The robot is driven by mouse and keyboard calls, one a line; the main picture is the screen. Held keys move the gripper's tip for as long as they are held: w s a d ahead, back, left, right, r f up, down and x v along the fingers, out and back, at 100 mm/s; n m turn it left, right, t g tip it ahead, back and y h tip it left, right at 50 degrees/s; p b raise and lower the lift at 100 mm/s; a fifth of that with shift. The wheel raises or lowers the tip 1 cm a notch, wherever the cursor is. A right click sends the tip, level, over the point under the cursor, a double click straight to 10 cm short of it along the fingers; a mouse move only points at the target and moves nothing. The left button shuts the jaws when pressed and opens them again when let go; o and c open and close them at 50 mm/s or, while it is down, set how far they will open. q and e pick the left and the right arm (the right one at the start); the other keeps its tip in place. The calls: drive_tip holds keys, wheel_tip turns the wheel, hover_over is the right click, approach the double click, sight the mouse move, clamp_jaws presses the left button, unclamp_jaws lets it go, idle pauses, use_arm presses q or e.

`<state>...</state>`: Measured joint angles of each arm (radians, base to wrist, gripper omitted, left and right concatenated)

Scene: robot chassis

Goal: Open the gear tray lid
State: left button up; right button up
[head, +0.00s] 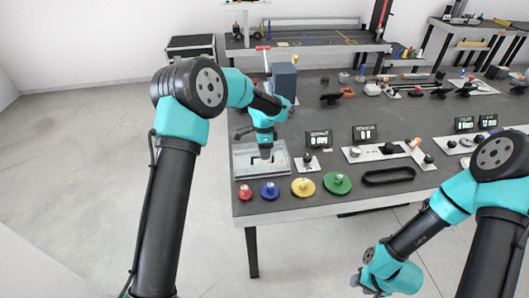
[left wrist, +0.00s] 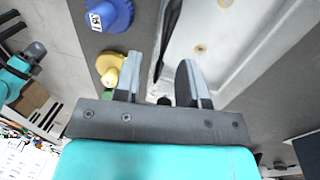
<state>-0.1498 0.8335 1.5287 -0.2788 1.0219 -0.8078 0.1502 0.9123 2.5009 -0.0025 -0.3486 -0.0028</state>
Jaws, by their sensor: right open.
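The gear tray (head: 239,164) is a shallow pale grey box at the table's near left corner. In the left wrist view the tray (left wrist: 230,60) fills the upper right, with a pale surface, small copper-coloured spots and a dark strip along its near edge. I cannot tell its lid apart from the box. My left gripper (head: 266,153) points down over the tray. In the left wrist view its fingers (left wrist: 160,85) stand apart, with the tray's dark edge and a small dark piece showing in the gap; contact is unclear. My right gripper (head: 375,288) is open, low in front of the table.
Red (head: 245,192), blue (head: 270,190), yellow (head: 303,187) and green (head: 337,184) gears line the table's front edge. A black oval belt (head: 388,176) lies to their right. Small displays, plates and tools cover the table behind. A blue-grey block (head: 284,80) stands behind the tray.

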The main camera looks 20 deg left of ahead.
use_arm(q)
drive_tip(key=shift+f, duration=0.2)
clamp_jaws()
idle(0.3)
